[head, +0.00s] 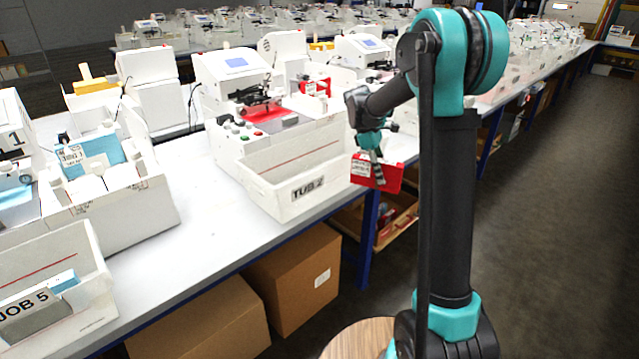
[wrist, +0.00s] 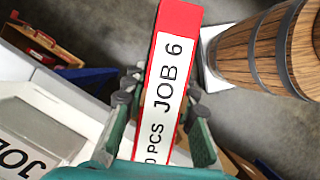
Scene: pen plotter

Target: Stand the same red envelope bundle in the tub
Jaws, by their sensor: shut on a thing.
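My gripper (head: 376,156) is shut on the red envelope bundle (head: 388,179), holding it in the air just right of the tub, off the table's front edge. In the wrist view the bundle (wrist: 182,16) is between both fingers; its white band reads "JOB 6" and part of "PCS". The white tub (head: 268,197), labelled "TUB 2", stands on the table in front of a plotter. A red line runs along its inner wall, and I see no envelopes in its visible part. Its floor is partly hidden.
A plotter (head: 233,72) with a red sheet (head: 262,114) stands behind the tub. The table (head: 205,222) is clear between the tubs. Cardboard boxes (head: 292,278) stand below.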

